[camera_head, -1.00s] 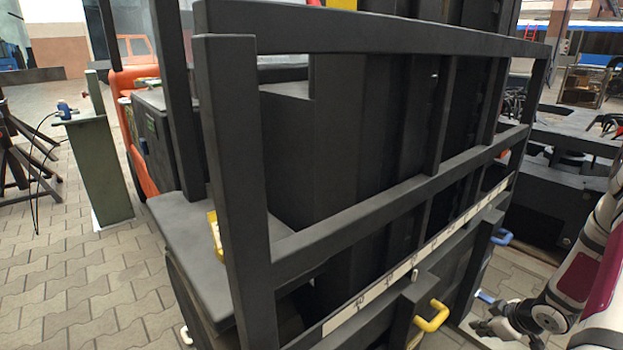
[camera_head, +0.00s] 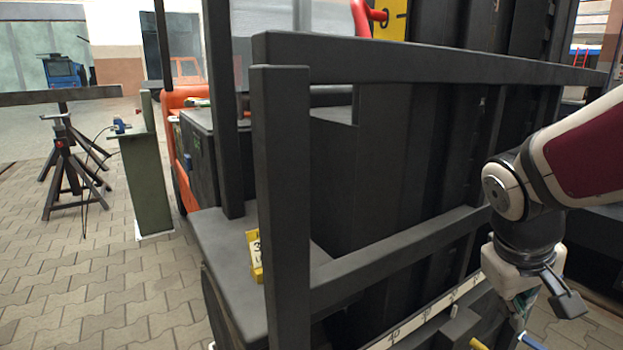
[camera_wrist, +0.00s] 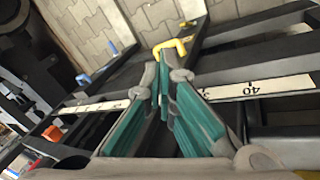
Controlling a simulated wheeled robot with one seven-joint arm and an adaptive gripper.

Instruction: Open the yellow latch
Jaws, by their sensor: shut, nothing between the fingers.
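The yellow latch (camera_wrist: 172,47) is a bent yellow handle on the dark frame, just beyond the tips of my gripper (camera_wrist: 163,66) in the wrist view. The teal fingers are shut with nothing between them. Whether the tips touch the latch I cannot tell. In the head view only a small piece of the latch (camera_head: 478,344) shows at the bottom edge.
A black metal frame (camera_head: 420,62) fills the middle. A white scale strip (camera_head: 425,325) runs along its lower bar. A blue handle (camera_wrist: 83,79) is farther along in the wrist view. A yellow plate (camera_head: 254,257) is at the left post.

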